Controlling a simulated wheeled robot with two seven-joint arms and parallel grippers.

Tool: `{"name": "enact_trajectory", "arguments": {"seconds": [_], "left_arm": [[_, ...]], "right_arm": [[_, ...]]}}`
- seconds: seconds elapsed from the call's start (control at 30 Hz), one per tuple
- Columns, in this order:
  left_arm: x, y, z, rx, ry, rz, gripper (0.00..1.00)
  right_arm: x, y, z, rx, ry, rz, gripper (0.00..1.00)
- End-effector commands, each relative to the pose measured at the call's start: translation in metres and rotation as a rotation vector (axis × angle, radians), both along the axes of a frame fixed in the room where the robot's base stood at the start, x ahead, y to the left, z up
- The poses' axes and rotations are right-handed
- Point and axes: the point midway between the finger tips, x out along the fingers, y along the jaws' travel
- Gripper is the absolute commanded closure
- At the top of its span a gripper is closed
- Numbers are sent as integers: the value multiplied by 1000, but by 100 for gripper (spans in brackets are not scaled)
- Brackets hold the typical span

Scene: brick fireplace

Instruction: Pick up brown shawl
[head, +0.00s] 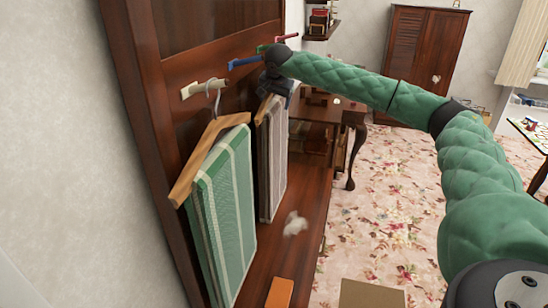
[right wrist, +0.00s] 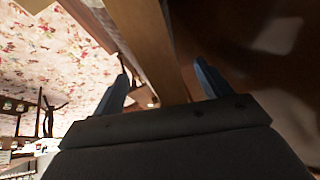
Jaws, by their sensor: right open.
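The brown shawl (head: 271,160), greyish brown with stripes, hangs folded over a wooden hanger (head: 262,110) on the dark wood coat rack. My right gripper (head: 276,84) is at the top of this hanger, with the arm reaching in from the right. In the right wrist view its two blue fingers (right wrist: 160,78) are apart. A wooden bar (right wrist: 145,35), seemingly the hanger, runs between them, and contact cannot be told. The gripper hides the hanger's hook and upper part. My left gripper is not in view.
A green striped shawl (head: 226,215) hangs nearer on another wooden hanger (head: 205,150) from a pale hook (head: 197,88). Blue (head: 243,62) and red (head: 286,37) hooks stick out beyond. A dark side table (head: 340,112) stands behind. The flowered carpet (head: 385,210) is open at right.

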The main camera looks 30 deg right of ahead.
Motion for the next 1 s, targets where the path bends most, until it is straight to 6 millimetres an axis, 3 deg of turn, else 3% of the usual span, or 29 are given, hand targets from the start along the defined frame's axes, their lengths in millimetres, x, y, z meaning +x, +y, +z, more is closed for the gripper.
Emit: {"name": "enact_trajectory", "arguments": {"seconds": [0.17,0.53,1.0], "left_arm": [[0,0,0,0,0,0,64],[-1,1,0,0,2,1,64],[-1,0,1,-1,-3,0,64]], "right_arm": [[0,0,0,0,0,0,26],[0,0,0,0,0,0,98],[0,3,7,0,-2,1,100]]}}
